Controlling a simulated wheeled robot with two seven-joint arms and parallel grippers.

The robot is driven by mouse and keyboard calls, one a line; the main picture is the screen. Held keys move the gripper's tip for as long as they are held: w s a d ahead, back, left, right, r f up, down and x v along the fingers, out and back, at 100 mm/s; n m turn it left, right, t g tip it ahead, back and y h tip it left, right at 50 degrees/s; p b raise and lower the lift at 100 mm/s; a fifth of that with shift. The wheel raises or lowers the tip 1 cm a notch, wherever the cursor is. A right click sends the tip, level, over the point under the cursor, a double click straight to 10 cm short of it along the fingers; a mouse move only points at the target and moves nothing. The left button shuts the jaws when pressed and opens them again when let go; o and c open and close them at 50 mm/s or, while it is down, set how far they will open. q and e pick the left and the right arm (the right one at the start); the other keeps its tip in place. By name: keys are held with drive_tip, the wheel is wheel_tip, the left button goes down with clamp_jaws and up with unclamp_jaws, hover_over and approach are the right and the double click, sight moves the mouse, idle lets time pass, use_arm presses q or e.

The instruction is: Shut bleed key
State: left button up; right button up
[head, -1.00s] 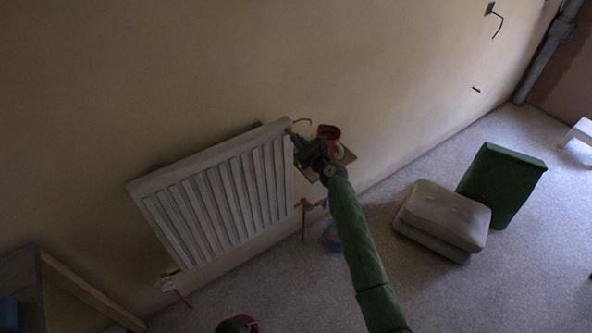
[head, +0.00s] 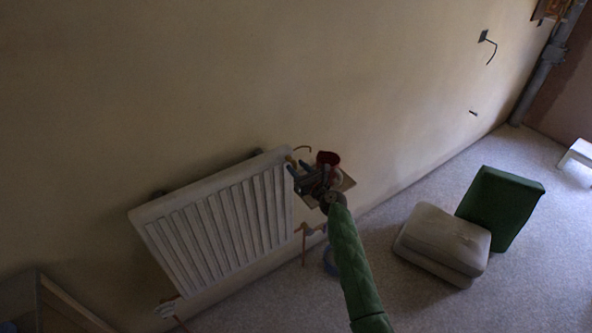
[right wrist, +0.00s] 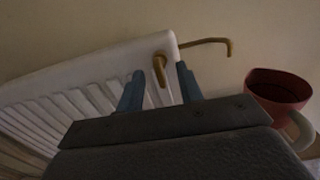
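The white radiator (head: 215,225) hangs on the wall; its top right corner also shows in the right wrist view (right wrist: 100,68). At that corner, a short brass piece (right wrist: 160,70), apparently the bleed key, hangs down. A thin bent brass rod (right wrist: 208,42) runs right just behind it. My right gripper (head: 296,166) is at the corner. In the right wrist view its blue fingers (right wrist: 158,88) are apart, with the short brass piece seen in the gap. I cannot tell whether they touch it. My left gripper is out of view.
A red mug-like container (head: 328,158) stands on a small board (head: 346,182) right of the gripper; the container is close in the right wrist view (right wrist: 280,88). Pipework (head: 303,240) is below. A grey cushion (head: 440,238) and green panel (head: 499,210) are on the carpet.

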drive_tip(key=p+v, duration=0.3)
drive_tip(key=v, duration=0.9)
idle(0.3)
idle(0.3)
